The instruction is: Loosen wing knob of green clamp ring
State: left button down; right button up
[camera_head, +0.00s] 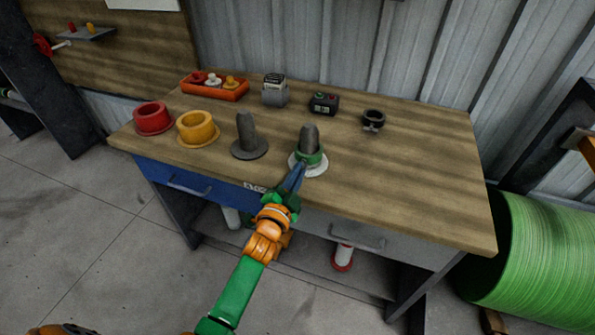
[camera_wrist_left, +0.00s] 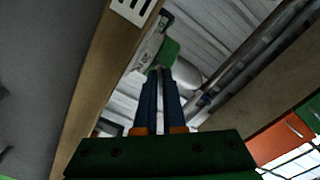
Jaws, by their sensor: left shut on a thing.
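The green clamp ring (camera_head: 311,158) sits around the foot of a dark grey post (camera_head: 309,137), above a white round base (camera_head: 313,171) near the bench's front edge. My left gripper (camera_head: 299,168) reaches up from the front, its blue fingers at the near side of the ring. They are shut on the wing knob, which the fingertips hide. In the left wrist view the fingers (camera_wrist_left: 159,75) lie close together, with the green ring (camera_wrist_left: 170,53) just beyond the tips and the pale base (camera_wrist_left: 187,73) beside it. My right gripper is not in view.
A second grey post (camera_head: 246,128) stands to the left. Yellow (camera_head: 198,128) and red (camera_head: 153,118) flanged rings, an orange tray (camera_head: 214,89), a grey device (camera_head: 275,92), a black box (camera_head: 324,104) and a black clamp ring (camera_head: 373,119) are on the bench. The bench's right side is clear.

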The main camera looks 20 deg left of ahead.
pick_arm(q)
jog(key=n+p, duration=0.1)
jog(key=n, duration=0.4)
jog(key=shift+n, duration=0.7)
jog(key=c, duration=1)
grip_release()
jog(key=shift+s, duration=0.1)
jog(key=s+p, duration=0.1)
jog(key=s, duration=0.6)
jog(key=shift+w+a, duration=0.1)
jog(key=shift+a, duration=0.05)
